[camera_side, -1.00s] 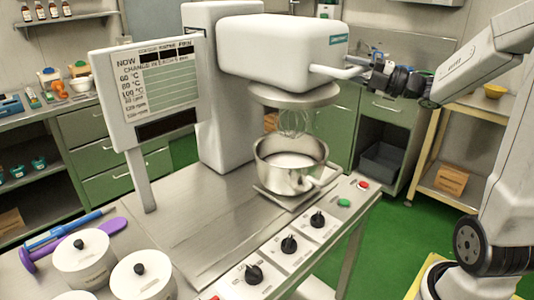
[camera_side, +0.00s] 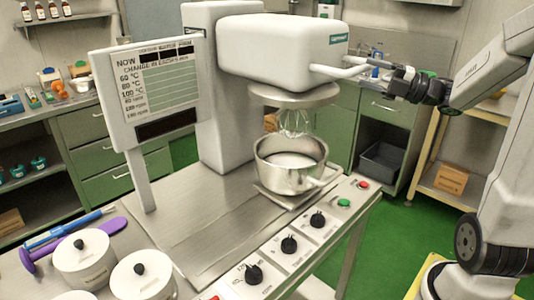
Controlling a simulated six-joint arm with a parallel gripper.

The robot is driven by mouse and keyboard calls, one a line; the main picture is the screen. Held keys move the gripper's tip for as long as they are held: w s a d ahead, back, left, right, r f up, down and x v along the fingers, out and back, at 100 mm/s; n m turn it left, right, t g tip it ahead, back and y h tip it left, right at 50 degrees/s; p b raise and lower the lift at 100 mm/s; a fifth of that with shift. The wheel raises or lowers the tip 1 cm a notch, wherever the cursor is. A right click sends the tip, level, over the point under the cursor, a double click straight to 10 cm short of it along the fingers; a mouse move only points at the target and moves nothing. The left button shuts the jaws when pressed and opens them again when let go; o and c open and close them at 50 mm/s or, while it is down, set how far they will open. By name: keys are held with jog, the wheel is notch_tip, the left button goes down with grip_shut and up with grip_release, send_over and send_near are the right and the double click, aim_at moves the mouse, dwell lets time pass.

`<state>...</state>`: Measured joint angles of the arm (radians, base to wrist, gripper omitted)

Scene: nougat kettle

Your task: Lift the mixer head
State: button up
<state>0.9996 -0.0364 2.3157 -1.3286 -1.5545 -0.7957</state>
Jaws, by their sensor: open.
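The white mixer head (camera_side: 283,44) sits level on its column, with a round plate and a wire whisk (camera_side: 295,122) under it. A white handle (camera_side: 345,70) sticks out from its right side. A steel kettle (camera_side: 290,163) with pale contents stands below the whisk, which hangs at about the height of its rim. My gripper (camera_side: 378,72) comes in from the right, at the outer end of the handle. Its fingers are open, and I cannot tell whether they touch the handle.
A control strip with black knobs (camera_side: 289,244), a green button (camera_side: 344,203) and a red button (camera_side: 363,184) runs along the table front. A display panel (camera_side: 152,92) stands left of the mixer. White lidded pots (camera_side: 83,262) stand at the front left.

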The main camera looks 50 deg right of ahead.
jog(key=shift+v, duration=1.7)
jog(key=w+d+f+m+h, duration=0.2)
jog(key=w+f+m+h, duration=0.4)
jog(key=m+h, duration=0.3)
jog(key=w+a+f+m+g+h, duration=0.1)
jog(key=w+a+f+m+g, duration=0.35)
jog(key=f+m, duration=0.35)
jog(key=s+a+f+m+g+y, duration=0.1)
jog(key=s+a+f+m+g, duration=0.2)
jog(key=s+a+f+g, duration=0.2)
jog(key=s+a+f+m+g+y, duration=0.1)
jog(key=s+a+f+m+g, duration=0.2)
jog(key=a, duration=0.9)
jog(key=s+f+g, duration=0.3)
jog(key=f, duration=0.1)
jog(key=shift+s+f, duration=0.2)
jog(key=shift+f, duration=0.15)
